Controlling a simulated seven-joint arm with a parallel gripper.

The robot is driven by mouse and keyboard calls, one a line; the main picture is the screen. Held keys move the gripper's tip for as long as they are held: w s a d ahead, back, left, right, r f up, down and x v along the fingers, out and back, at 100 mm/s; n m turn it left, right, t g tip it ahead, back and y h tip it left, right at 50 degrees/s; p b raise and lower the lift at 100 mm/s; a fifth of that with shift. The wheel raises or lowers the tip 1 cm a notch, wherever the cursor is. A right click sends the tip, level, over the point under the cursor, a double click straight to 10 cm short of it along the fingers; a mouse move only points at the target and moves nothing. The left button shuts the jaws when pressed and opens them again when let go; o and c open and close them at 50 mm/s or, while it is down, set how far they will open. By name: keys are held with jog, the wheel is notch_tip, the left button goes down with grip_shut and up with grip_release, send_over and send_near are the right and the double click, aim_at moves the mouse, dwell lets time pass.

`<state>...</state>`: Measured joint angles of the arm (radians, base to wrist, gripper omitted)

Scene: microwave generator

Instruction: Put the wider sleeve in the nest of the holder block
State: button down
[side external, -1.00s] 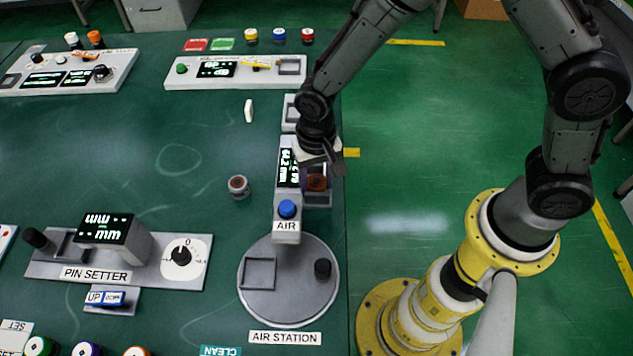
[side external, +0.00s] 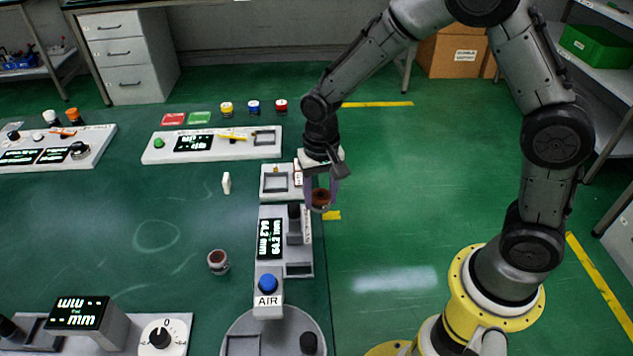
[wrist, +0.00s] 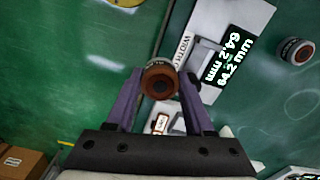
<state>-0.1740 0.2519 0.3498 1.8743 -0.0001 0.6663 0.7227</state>
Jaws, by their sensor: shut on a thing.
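My gripper (side external: 320,190) is shut on a dark sleeve with a brown end (side external: 321,199) and holds it in the air above the table's right edge. In the wrist view the held sleeve (wrist: 158,80) sits between the purple fingers. A second, similar sleeve (side external: 218,262) stands on the table left of the gauge; it also shows in the wrist view (wrist: 297,50). I cannot tell by eye which is wider. A pale block with a square recess (side external: 268,184), perhaps the holder block, lies behind the gauge, left of my gripper. Its right part is partly hidden.
The width gauge (side external: 267,215) reads 64.2 mm and has an empty dark bay (side external: 299,269). A blue AIR button (side external: 267,283) is at its front. A round station (side external: 285,325) stands nearer. A small white piece (side external: 226,183) stands on the table left of the pale block.

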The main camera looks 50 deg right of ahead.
jog(key=w+d+f+n, duration=0.2)
jog(key=d+f+n, duration=0.2)
jog(key=d+n, duration=0.25)
jog(key=s+a+r+m, duration=0.2)
jog(key=a+r, duration=0.2)
jog(key=a, duration=0.4)
jog(key=s+a+r+m, duration=0.3)
jog(key=a+r, duration=0.1)
jog(key=a, duration=0.5)
jog(key=shift+a+r, duration=0.15)
jog(key=shift+a, duration=0.05)
jog(key=shift+s, duration=0.1)
notch_tip(320, 180, down, 10)
jog(key=shift+r, duration=0.2)
jog(key=shift+f, duration=0.15)
